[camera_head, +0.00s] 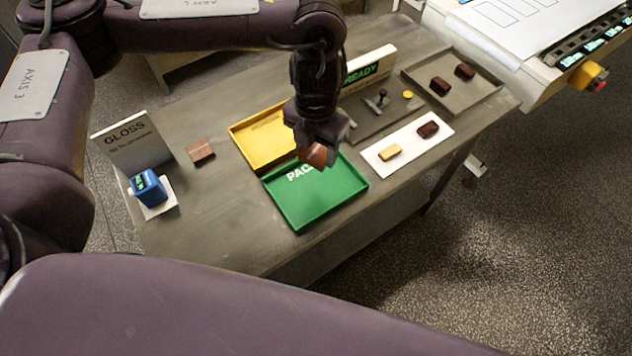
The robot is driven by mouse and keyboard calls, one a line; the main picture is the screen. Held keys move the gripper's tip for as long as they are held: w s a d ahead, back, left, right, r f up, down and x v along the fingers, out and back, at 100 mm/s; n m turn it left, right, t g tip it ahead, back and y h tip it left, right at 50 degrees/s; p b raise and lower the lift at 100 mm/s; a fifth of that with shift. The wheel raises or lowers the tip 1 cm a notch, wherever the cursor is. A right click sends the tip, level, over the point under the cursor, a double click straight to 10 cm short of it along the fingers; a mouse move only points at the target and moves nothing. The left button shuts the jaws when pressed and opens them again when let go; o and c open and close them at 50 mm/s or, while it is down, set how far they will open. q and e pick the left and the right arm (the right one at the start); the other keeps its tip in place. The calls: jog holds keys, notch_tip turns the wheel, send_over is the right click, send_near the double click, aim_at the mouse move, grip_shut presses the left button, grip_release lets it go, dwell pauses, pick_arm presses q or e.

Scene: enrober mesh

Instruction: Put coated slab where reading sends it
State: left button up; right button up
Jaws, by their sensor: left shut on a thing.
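My left gripper (316,146) is shut on a brown slab (318,157), held over the far edge of the green tray (337,206) marked "PAC…", whose lettering is partly hidden. The yellow tray (240,133) lies just behind and to the left, partly hidden by my gripper and arm. A blue meter (146,190) with a lit green display sits on a white pad at the table's left end; its reading is too small to make out. A "GLOSS" sign (138,152) stands behind it. My right gripper is not in view.
A reddish-brown block (200,151) lies near the sign. A white board (408,147) holds a pale piece (389,152) and a dark piece (428,130). A grey tray (476,95) with two dark pieces sits far right. A "READY" sign (369,71) stands behind a small fixture (379,101).

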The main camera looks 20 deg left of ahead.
pick_arm(q)
send_over(315, 191)
notch_tip(315, 191, down, 10)
jog(key=shift+d+f+b, duration=0.1)
jog(key=shift+f+b, duration=0.05)
jog(key=shift+b, duration=0.3)
notch_tip(315, 191, down, 4)
jog(key=shift+r+b, duration=0.2)
jog(key=shift+b, duration=0.25)
jog(key=shift+w, duration=0.1)
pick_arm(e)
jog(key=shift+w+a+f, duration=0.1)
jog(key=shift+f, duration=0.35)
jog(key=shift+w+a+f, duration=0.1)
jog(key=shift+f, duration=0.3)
pick_arm(q)
jog(key=shift+f, duration=0.1)
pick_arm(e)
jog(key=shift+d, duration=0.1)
pick_arm(q)
jog(key=shift+f, duration=0.2)
jog(key=o, duration=1)
jog(key=shift+r, duration=0.1)
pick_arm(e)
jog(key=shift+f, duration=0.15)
pick_arm(q)
jog(key=shift+r, duration=0.1)
